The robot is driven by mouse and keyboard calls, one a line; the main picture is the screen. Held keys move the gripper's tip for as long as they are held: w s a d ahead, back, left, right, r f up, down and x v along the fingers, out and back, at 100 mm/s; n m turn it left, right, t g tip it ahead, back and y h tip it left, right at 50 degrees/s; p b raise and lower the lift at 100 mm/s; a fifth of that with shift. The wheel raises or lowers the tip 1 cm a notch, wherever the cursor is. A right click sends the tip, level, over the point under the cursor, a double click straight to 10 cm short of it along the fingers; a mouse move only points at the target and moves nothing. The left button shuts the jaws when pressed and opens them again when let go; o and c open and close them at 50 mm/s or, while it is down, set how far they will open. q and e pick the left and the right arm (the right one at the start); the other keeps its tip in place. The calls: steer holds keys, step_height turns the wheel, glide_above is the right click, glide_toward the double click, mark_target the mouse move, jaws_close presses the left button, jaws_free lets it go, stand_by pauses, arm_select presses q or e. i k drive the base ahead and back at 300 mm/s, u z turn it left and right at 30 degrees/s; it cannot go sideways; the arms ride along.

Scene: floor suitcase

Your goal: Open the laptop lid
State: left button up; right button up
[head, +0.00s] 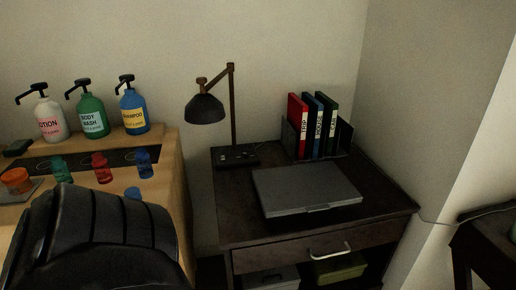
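The laptop (306,188) is a flat grey slab lying closed on the dark wooden desk (240,218). Its lid is down and its front edge faces the viewer, with a small lighter strip near the middle of that edge. Nothing touches it. Neither of my grippers shows in the head view.
A black desk lamp (206,108) stands behind the laptop, at left. Red, blue and green binders (315,128) stand behind it. A drawer handle (330,252) juts from the desk front. A dark padded object (95,240) fills the lower left, before a wooden counter (168,165) with pump bottles (92,115).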

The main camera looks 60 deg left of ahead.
mark_target(314, 187)
steer(key=u, duration=0.85)
steer(key=k, duration=0.35)
steer(key=u, duration=0.8)
steer(key=i, duration=0.65)
